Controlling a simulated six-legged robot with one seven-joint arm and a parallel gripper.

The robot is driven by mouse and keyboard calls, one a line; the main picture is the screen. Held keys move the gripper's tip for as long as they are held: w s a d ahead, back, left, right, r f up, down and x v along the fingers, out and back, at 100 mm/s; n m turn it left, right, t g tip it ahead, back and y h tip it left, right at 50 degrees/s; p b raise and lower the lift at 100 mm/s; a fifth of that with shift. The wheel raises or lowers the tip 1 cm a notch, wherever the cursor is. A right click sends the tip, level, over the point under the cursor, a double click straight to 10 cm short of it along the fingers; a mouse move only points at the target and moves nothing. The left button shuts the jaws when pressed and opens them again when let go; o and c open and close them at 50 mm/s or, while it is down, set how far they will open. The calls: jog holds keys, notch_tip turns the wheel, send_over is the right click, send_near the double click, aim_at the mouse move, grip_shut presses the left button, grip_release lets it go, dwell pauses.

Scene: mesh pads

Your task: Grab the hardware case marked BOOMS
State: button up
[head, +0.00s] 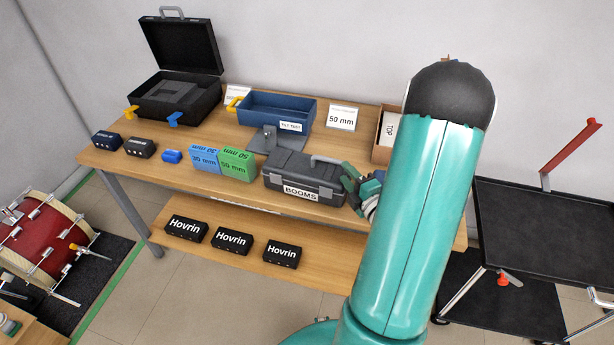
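The hardware case (290,174) is dark grey with a white label reading BOOMS on its front. It stands upright on the wooden table, near the front edge, with a grey handle on top. My gripper (348,180) is at the right end of the case, close to the handle's right side. Its green fingers overlap the case's right edge in the picture; I cannot tell whether they touch it. My large teal arm hides much of the wrist side, and the finger gap is too small to read.
A cardboard box (384,140) is behind my gripper. A black cart (545,225) stands right. Hovrin boxes (232,242) sit on the lower shelf.

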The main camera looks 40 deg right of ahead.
aim_at(336, 163)
jog(key=w, duration=0.5)
jog(key=shift+d+f, duration=0.1)
jog(key=shift+d, duration=0.1)
grip_shut()
dwell(1.1)
